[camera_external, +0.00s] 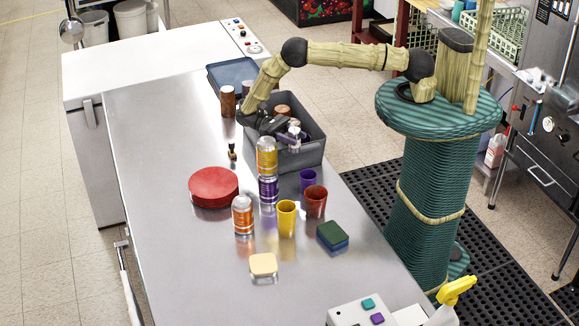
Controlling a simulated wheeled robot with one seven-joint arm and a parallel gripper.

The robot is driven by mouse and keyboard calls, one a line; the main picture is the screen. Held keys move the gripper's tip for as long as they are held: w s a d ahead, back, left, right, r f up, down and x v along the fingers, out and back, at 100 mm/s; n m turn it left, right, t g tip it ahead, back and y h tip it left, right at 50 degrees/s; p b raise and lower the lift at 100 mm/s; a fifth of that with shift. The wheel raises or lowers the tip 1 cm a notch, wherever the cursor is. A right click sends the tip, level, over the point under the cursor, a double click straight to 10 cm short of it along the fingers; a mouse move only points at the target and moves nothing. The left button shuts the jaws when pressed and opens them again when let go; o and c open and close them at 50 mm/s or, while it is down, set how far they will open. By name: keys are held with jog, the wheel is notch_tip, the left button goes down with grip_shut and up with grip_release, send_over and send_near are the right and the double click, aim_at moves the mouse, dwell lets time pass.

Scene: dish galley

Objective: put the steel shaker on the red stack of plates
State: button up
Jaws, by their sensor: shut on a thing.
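The red stack of plates (213,188) stands on the steel counter, left of the middle, with its top bare. My gripper (286,132) is over the front part of the grey bin, to the right of and behind the plates. It is shut on a small silvery thing (294,127), which looks like the steel shaker. The thing is small in the picture and partly hidden by the fingers. I cannot tell whether it is clear of the bin.
A yellow-orange can (267,152) and a purple can (268,190) stand between bin (308,153) and plates. An orange can (242,216), yellow cup (287,220), purple cup (307,181) and red cup (315,203) stand nearby. A small dark bottle (232,153) is behind the plates. The left counter is clear.

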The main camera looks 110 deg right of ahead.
jog(key=w+f+m+t+b, duration=0.1)
jog(key=w+m+t+b, duration=0.2)
jog(key=w, duration=0.5)
jog(key=w+f+m+t+b, duration=0.1)
jog(key=w+m+t+b, duration=0.3)
jog(key=w+t+b, duration=0.2)
jog(key=w+f+m+t+y+b, duration=0.1)
jog(key=w+f+m+t+b, duration=0.1)
jog(key=w+t, duration=0.5)
jog(key=shift+w+d+m+t+b, duration=0.15)
jog(key=shift+w+m+b, duration=0.3)
jog(key=shift+w+b, duration=0.25)
jog(key=shift+w+d+m+t+b, duration=0.15)
jog(key=shift+w+m+b, duration=0.3)
jog(key=shift+w+b, duration=0.25)
jog(key=w+d+r+m+t+h+b, duration=0.3)
jog(key=w+r+m+t+b, duration=0.1)
jog(key=w+b, duration=0.5)
jog(key=shift+w+r+t+h+b, duration=0.35)
jog(key=shift+r+t+b, duration=0.35)
jog(key=shift+r+b, duration=0.4)
jog(key=shift+d, duration=0.1)
send_over(196, 186)
jog(key=shift+d+f+p, duration=0.1)
jog(key=shift+f+p, duration=0.35)
jog(key=shift+f, duration=2.65)
jog(key=shift+f, duration=1.85)
